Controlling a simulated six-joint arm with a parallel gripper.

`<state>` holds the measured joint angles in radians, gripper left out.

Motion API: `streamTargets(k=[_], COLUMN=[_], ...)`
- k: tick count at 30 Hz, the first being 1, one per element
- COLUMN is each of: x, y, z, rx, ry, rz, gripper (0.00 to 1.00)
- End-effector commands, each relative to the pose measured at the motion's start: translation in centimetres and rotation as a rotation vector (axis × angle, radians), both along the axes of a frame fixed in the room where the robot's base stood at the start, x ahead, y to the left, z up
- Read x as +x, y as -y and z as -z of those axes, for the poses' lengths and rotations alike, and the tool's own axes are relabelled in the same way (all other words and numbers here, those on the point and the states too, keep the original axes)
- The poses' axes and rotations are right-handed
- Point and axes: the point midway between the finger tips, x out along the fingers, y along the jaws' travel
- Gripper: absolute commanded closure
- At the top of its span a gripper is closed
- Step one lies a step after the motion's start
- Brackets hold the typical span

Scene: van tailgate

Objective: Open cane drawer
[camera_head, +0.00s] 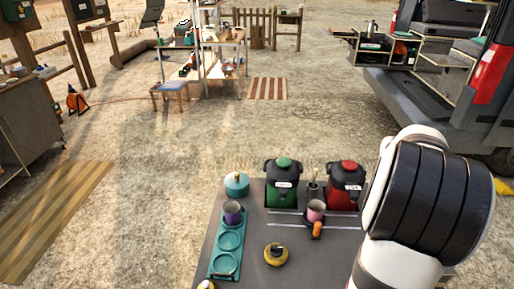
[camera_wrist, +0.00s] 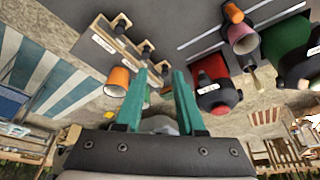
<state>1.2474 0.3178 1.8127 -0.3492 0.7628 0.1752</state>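A pale wooden drawer unit (camera_wrist: 104,27) with several dark knobs and white labels shows at the upper left of the wrist view. The labels are too small and tilted to read, so I cannot tell which drawer is the cane one. The drawers look shut. My gripper (camera_wrist: 160,74) has two teal fingers, spread apart with nothing held between them. The fingertips appear just below the nearest knob in the picture; I cannot tell the distance. In the head view my arm covers the right of the table, and neither the drawer unit nor my fingers show.
An orange cup (camera_wrist: 117,82) appears beside the left finger. The grey table (camera_head: 320,262) also bears a red dispenser (camera_head: 345,187), a green dispenser (camera_head: 284,186), a pink mug (camera_head: 316,210), a teal tray (camera_head: 222,262) and a yellow-and-black object (camera_head: 276,254).

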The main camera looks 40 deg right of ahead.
Motion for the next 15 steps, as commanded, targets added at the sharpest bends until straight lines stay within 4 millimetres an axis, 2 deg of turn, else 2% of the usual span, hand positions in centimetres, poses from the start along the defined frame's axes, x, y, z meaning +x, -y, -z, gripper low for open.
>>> streamTargets(k=[1,3,8,11,15], x=[-1.6,-2.6,-2.8,-2.8,-2.7], y=[1.4,2.3,2.7,3.3,4.9], z=[0.4,0.6,1.3,3.2,7.2], rx=[-0.012,-0.022,-0.022,-0.019,-0.016], ry=[-0.002,-0.004,-0.005,-0.006,-0.007], rz=[0.033,0.055,0.056,0.056,0.056], gripper=[0.62,0.62,0.62,0.62,0.62])
